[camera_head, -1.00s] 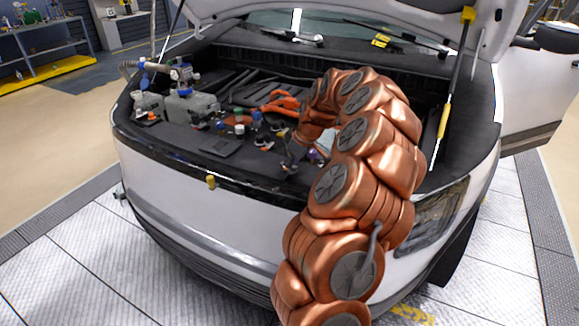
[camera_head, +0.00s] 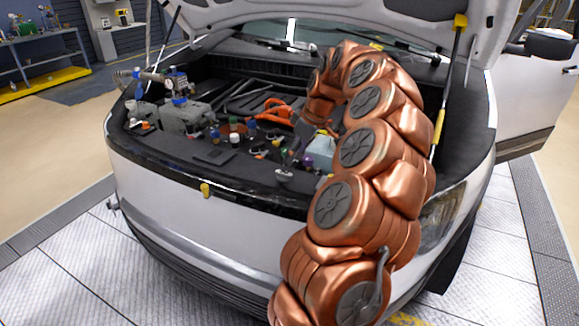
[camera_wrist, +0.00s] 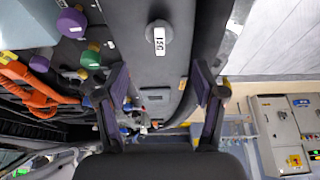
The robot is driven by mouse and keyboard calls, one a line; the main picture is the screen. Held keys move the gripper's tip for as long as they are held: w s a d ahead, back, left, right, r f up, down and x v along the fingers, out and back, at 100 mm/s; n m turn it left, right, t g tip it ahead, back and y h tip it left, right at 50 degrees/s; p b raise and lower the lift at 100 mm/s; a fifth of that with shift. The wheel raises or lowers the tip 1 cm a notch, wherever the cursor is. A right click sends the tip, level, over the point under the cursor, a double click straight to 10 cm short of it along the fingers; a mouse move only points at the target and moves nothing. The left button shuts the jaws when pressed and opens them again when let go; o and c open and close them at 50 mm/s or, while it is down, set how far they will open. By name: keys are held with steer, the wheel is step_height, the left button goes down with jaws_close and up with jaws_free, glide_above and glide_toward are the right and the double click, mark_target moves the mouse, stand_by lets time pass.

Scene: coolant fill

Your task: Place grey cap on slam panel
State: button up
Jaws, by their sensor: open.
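The grey cap (camera_wrist: 158,36) sits on the dark slam panel (camera_wrist: 128,12) in the wrist view, with a white printed label on its side. In the head view the grey cap (camera_head: 284,175) rests near the front edge of the slam panel (camera_head: 150,153), right of centre. My gripper (camera_wrist: 160,80) is open and empty. Its two fingers are apart from the cap, which shows beyond the fingertips. In the head view my copper arm hides much of the right of the engine bay, and the gripper is hard to make out there.
Purple (camera_wrist: 71,22) and green (camera_wrist: 91,57) caps and an orange cable (camera_wrist: 32,84) lie left of the grey cap in the wrist view. The raised hood (camera_head: 400,20) and its strut (camera_head: 450,85) are close to my arm. Bare panel surrounds the grey cap.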

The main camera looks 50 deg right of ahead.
steer(key=shift+v, duration=1.45)
steer(key=s+a+r+n+g, duration=0.1)
steer(key=s+a+g, duration=0.2)
steer(key=a, duration=2.6)
steer(key=s+a+f+m+g, duration=0.1)
steer(key=s+a+f, duration=0.2)
steer(key=s, duration=0.4)
steer(key=s+a+f+m+g+h, duration=0.1)
steer(key=s+a+f+m, duration=0.1)
steer(key=s, duration=0.6)
steer(key=s+a+f+m+g, duration=0.1)
steer(key=s+a+f, duration=0.3)
steer(key=s, duration=0.4)
steer(key=shift+a+f, duration=0.25)
steer(key=shift+f, duration=0.3)
step_height(320, 180, up, 8)
steer(key=p, duration=0.7)
steer(key=shift+f, duration=0.25)
